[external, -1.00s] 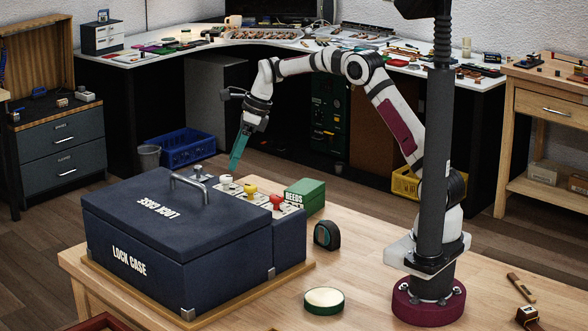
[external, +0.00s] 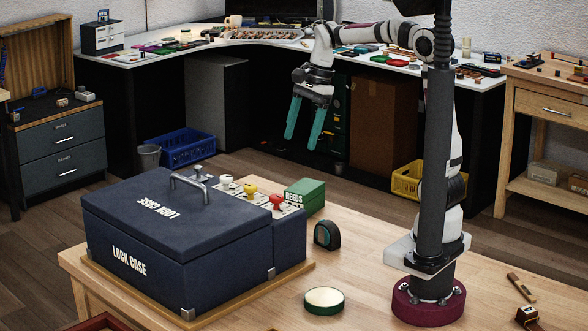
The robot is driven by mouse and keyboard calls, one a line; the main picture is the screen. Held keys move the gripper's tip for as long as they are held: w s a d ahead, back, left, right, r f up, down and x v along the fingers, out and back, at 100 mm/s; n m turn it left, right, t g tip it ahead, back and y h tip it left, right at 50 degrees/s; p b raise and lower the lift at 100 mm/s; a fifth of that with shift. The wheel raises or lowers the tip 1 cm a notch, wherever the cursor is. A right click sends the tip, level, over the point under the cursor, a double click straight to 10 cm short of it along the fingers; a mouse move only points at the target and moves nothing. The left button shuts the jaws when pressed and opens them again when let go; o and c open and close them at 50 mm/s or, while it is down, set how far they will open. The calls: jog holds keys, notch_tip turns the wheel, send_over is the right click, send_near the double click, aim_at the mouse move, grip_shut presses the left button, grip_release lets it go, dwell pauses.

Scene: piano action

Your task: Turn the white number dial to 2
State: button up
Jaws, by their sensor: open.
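The dark blue lock case (external: 150,225) stands on the wooden table with its lid down. Along its back right side is a row of dials. A white dial (external: 227,181) is at the far end, a yellow dial (external: 249,189) is beside it, and a red dial (external: 277,202) is nearer. The dial numbers are too small to read. My gripper (external: 302,138) is open and empty, with teal fingers pointing down. It hangs in the air above and to the right of the dials in the picture, apart from them.
A green box marked REEDS (external: 305,195) stands right behind the dials. A dark tape measure-like object (external: 327,234) and a round green-rimmed disc (external: 324,299) lie on the table (external: 400,255). The case's metal handle (external: 190,184) rises from its lid.

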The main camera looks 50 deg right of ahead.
jog(key=s+f+n, duration=0.2)
jog(key=s+n, duration=0.1)
jog(key=s, duration=0.3)
jog(key=n+t+h, duration=0.2)
jog(key=n+t, duration=0.1)
jog(key=n, duration=1.1)
send_near(227, 177)
jog(key=shift+n, duration=0.5)
jog(key=x, duration=0.8)
jog(key=shift+w+f, duration=0.2)
jog(key=shift+w, duration=0.05)
grip_shut()
